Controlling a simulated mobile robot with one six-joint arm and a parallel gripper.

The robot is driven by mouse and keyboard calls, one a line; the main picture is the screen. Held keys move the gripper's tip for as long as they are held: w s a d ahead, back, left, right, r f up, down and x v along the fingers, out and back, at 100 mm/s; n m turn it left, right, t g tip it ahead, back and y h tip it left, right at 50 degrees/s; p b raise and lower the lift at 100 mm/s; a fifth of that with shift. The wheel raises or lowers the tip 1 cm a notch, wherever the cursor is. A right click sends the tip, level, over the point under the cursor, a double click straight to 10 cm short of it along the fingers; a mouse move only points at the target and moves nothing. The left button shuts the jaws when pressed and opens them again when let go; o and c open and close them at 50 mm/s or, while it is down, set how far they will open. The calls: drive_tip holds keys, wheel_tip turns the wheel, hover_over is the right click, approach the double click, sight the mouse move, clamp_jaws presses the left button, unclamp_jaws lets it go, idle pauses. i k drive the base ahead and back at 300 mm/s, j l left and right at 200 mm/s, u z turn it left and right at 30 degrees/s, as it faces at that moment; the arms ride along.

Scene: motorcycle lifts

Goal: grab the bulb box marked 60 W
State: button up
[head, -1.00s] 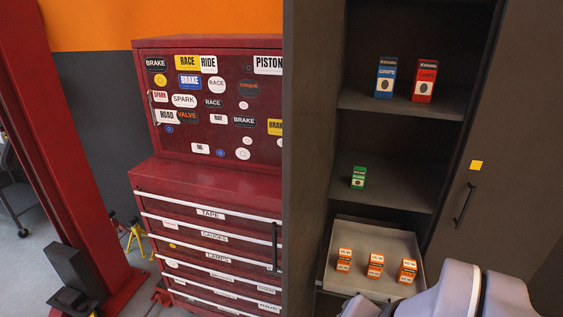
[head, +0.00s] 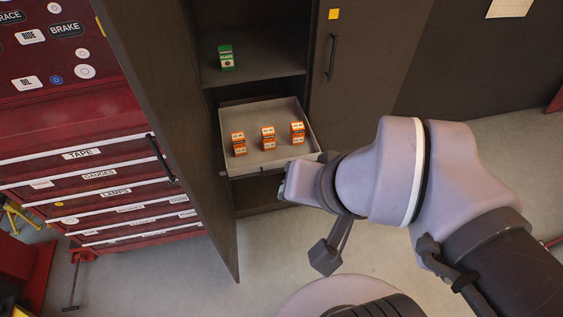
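Three small orange-and-white bulb boxes stand in a pull-out tray (head: 265,108) of the open cabinet: a left box (head: 239,143), a middle box (head: 268,138) and a right box (head: 298,132). Their printing is too small to read, so I cannot tell which is marked 60 W. My gripper (head: 300,183) is at the end of my arm, just in front of the tray's front right corner, apart from the boxes. Its fingers do not show clearly, and I cannot tell whether it is open.
A green box (head: 226,57) stands on the shelf above the tray. The cabinet's left door (head: 165,110) stands open beside a red tool chest (head: 110,190). The right door (head: 350,60) has a dark handle. The floor in front is clear.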

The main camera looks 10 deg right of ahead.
sight(297, 128)
drive_tip(key=i+l, duration=0.55)
drive_tip(key=i, duration=0.15)
drive_tip(key=i+l, duration=0.5)
drive_tip(key=i, duration=0.15)
drive_tip(key=j+u, duration=0.05)
